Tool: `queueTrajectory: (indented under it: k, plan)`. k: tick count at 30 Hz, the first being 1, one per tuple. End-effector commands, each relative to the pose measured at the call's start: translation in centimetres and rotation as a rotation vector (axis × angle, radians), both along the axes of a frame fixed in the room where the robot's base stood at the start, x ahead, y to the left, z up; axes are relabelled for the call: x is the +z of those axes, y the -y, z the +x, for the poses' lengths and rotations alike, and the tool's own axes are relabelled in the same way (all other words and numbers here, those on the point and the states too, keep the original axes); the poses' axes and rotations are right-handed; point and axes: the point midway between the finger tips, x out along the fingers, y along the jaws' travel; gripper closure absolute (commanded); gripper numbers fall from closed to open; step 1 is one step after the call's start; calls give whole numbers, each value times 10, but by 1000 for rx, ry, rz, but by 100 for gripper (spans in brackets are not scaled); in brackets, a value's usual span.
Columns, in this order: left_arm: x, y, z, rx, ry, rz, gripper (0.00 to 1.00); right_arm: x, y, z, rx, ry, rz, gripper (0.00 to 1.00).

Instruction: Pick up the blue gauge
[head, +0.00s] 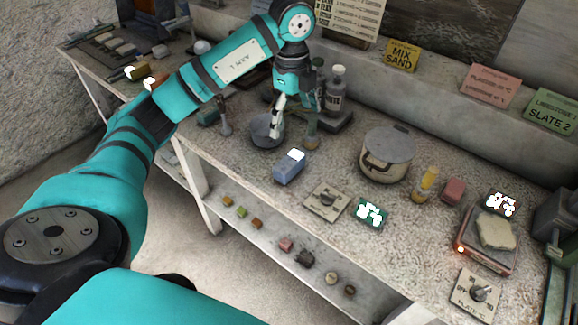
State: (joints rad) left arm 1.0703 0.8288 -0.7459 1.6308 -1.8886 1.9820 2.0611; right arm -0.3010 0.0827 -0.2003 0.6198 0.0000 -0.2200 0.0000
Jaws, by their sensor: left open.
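The blue gauge (288,168) is a small blue-grey box with a bright white patch on top. It stands near the front edge of the bench, left of the pot. My left gripper (295,122) is open and points down over the bench. It is behind the gauge in the picture, near a dark bowl (262,131), and apart from the gauge. I see nothing between its fingers. My right gripper is not in view.
A lidded pot (387,155) stands right of the gauge. Dark bottles (335,92) stand behind the gripper. A switch plate (326,201) and a teal device (371,212) lie in front. A lower shelf holds several small blocks.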

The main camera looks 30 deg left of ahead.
Motion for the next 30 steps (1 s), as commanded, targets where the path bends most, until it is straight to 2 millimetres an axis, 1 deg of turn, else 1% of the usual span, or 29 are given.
queueTrajectory:
  k: [2,5,12,17,21,26,30]
  plan:
    - [-1,-8,-2,26,-12,28,0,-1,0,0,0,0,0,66]
    - [-16,-9,-3,31,-18,33,0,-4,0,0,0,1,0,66]
    - [-70,-7,-3,27,-19,27,0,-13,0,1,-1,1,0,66]
    - [-99,-8,-3,29,-17,28,0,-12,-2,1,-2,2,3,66]
    - [-114,-9,-2,27,-15,29,0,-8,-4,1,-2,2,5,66]
    - [-123,-9,-2,27,-14,28,0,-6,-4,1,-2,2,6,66]
    - [-142,-11,-3,27,-19,28,0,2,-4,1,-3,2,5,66]
